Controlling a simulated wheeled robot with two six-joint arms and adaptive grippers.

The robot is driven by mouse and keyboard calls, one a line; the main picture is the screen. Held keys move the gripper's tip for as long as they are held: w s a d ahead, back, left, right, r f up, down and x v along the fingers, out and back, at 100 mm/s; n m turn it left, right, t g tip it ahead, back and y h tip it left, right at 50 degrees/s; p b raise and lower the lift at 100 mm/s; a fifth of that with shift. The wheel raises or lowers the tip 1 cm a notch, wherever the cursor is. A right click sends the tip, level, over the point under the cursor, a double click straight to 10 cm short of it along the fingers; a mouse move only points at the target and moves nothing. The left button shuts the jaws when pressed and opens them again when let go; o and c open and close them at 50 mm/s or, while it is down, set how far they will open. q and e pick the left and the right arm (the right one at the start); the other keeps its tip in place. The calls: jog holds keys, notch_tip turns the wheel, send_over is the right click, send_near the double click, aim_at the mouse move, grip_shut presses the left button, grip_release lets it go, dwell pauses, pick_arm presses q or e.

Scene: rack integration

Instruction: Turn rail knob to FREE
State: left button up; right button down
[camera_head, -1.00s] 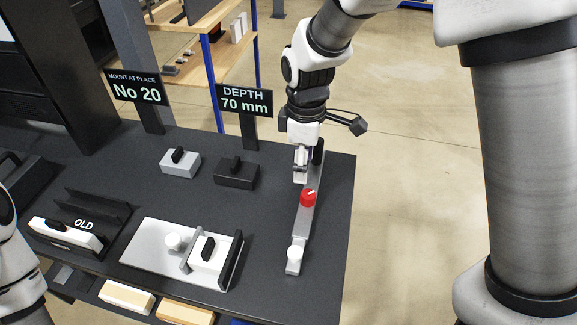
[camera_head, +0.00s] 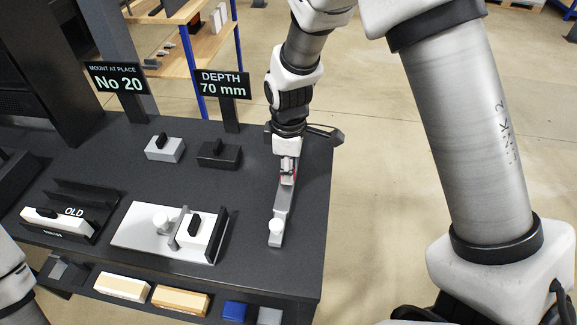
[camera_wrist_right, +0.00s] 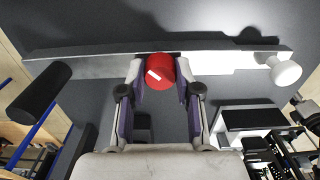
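The red rail knob (camera_wrist_right: 160,71) has a white mark and sits on a long grey rail (camera_head: 282,210). The rail also spans the right wrist view (camera_wrist_right: 90,66). My right gripper (camera_head: 288,178) is down at the knob. In the wrist view its two fingers (camera_wrist_right: 160,75) stand on either side of the knob, close to it; I cannot tell whether both touch. The head view mostly hides the knob behind the gripper. The white mark lies left of the knob's centre in the wrist view. No FREE lettering is readable. My left gripper is out of view.
A white knob (camera_head: 276,226) stands at the rail's near end, and a black cylinder (camera_wrist_right: 40,92) at its other end. Left of the rail are a grey plate (camera_head: 135,232) with a white block, a small grey block (camera_head: 163,150) and a black block (camera_head: 219,154).

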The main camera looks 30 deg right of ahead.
dwell(0.4)
jog(key=m+p, duration=0.3)
jog(key=m, duration=0.1)
jog(key=shift+r+p, duration=0.1)
jog(key=shift+p, duration=0.25)
jog(key=m+p, duration=0.3)
jog(key=m, duration=0.1)
jog(key=shift+a+m, duration=0.1)
jog(key=shift+m, duration=0.2)
jog(key=m+p, duration=0.2)
jog(key=m, duration=0.2)
jog(key=shift+w+m+p, duration=0.1)
jog(key=shift+m+p, duration=0.2)
jog(key=shift+p, duration=0.1)
jog(key=m+p, duration=0.2)
jog(key=m, duration=0.2)
jog(key=shift+m, duration=0.3)
jog(key=shift+f, duration=0.25)
jog(key=c, duration=0.9)
grip_release()
jog(key=shift+c, duration=0.2)
jog(key=shift+o, duration=0.8)
jog(key=shift+w+d, duration=0.1)
jog(key=shift+d, duration=0.1)
